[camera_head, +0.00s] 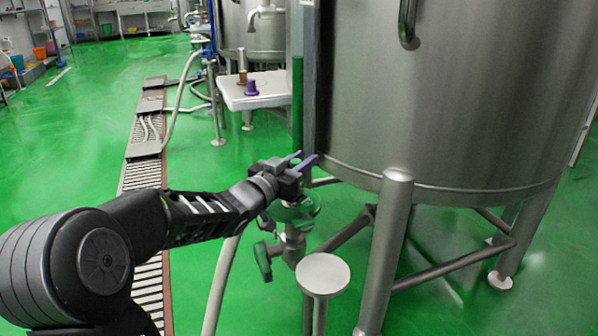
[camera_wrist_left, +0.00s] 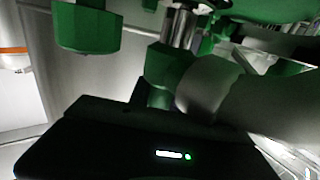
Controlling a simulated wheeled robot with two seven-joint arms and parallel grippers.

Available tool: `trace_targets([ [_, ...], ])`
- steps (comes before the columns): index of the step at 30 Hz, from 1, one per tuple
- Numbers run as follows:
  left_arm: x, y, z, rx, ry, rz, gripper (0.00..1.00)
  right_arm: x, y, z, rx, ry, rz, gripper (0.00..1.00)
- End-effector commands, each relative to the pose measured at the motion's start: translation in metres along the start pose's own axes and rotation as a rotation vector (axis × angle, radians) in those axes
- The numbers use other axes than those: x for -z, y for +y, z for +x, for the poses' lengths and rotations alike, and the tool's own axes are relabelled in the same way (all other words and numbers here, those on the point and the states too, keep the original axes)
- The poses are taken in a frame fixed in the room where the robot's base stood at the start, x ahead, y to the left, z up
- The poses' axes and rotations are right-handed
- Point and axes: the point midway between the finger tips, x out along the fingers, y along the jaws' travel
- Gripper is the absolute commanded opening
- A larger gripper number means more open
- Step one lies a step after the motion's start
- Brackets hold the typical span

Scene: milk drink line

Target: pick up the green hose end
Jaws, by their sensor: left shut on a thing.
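My left gripper (camera_head: 304,161), with purple fingers, reaches in from the left beside the large steel tank and is shut. A green fitting (camera_head: 300,209) shows just below it, above a steel valve body. In the left wrist view a green coupling (camera_wrist_left: 168,66) sits just beyond the black gripper housing, beside a thick pale hose (camera_wrist_left: 207,88). It appears to be the green hose end in my grip, though the fingertips are hidden there. Another green nut (camera_wrist_left: 88,28) shows at the upper left. My right gripper is not in view.
The steel tank (camera_head: 470,100) and its leg (camera_head: 390,250) stand close on the right. A round white-topped post (camera_head: 323,272) is in front. A pale hose (camera_head: 219,285) runs down near the floor drain (camera_head: 148,250). A small white table (camera_head: 235,95) holds purple and brown pieces.

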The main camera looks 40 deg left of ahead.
Motion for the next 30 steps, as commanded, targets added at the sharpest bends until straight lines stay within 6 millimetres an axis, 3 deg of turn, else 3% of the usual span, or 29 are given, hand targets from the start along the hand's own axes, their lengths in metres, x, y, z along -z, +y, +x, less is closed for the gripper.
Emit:
trace_targets([
  [16,0.093,0.001,0.000,-0.002,0.007,0.002,0.00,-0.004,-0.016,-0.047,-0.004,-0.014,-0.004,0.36],
  [30,0.100,0.000,0.000,-0.001,0.004,0.001,0.00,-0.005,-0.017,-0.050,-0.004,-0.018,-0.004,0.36],
])
